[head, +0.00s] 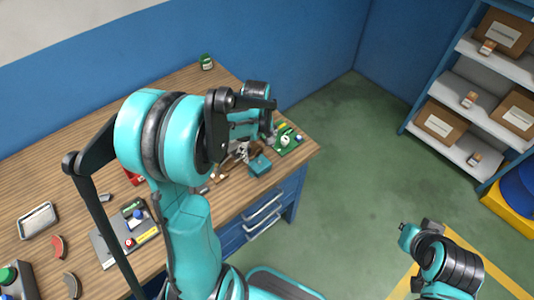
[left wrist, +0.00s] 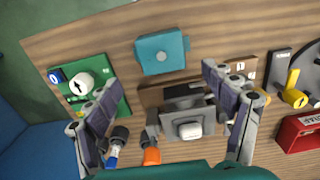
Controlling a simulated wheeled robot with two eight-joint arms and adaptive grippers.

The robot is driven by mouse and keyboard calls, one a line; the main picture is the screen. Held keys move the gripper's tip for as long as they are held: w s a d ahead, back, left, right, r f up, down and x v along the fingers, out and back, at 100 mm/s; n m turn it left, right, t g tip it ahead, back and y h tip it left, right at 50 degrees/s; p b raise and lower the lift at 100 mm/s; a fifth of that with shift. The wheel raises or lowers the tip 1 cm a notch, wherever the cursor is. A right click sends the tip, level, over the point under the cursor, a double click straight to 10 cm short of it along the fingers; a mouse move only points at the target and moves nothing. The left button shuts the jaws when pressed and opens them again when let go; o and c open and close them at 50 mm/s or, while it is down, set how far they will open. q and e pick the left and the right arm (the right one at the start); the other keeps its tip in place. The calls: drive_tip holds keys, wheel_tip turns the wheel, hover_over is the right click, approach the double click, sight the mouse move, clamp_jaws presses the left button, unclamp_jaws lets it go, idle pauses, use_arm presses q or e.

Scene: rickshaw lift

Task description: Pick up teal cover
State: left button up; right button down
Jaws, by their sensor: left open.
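The teal cover (head: 260,165) is a small block-like piece with a knob on its face. It lies near the front right edge of the wooden workbench (head: 225,195). In the left wrist view the teal cover (left wrist: 162,54) shows whole, just beyond the fingertips and apart from them. My left gripper (left wrist: 160,82) is open and empty above the bench, its fingers spread on either side of a grey device (left wrist: 188,122). In the head view my left arm hides part of the bench. My right arm is at the lower right, over the floor; its finger state is unclear.
A green board (left wrist: 92,85) with a white round part lies left of the cover in the wrist view. A red box (left wrist: 298,133) and a yellow-handled part (left wrist: 293,92) lie at right. Shelves (head: 470,90) with boxes stand at far right. The green floor (head: 350,190) between is clear.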

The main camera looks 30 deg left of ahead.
sight(260, 163)
use_arm(q)
drive_tip(key=shift+s+d+f+b, duration=0.1)
drive_tip(key=shift+s+f+b, duration=0.1)
drive_tip(key=shift+f, duration=0.35)
drive_tip(key=shift+s+f+b, duration=0.1)
drive_tip(key=shift+f+b, duration=0.05)
drive_tip(key=shift+f, duration=0.35)
drive_tip(key=f+b, duration=0.2)
drive_tip(key=f, duration=0.2)
drive_tip(key=shift+d+f, duration=0.2)
drive_tip(key=shift+f, duration=0.45)
drive_tip(key=shift+s+r, duration=0.1)
drive_tip(key=c, duration=1.3)
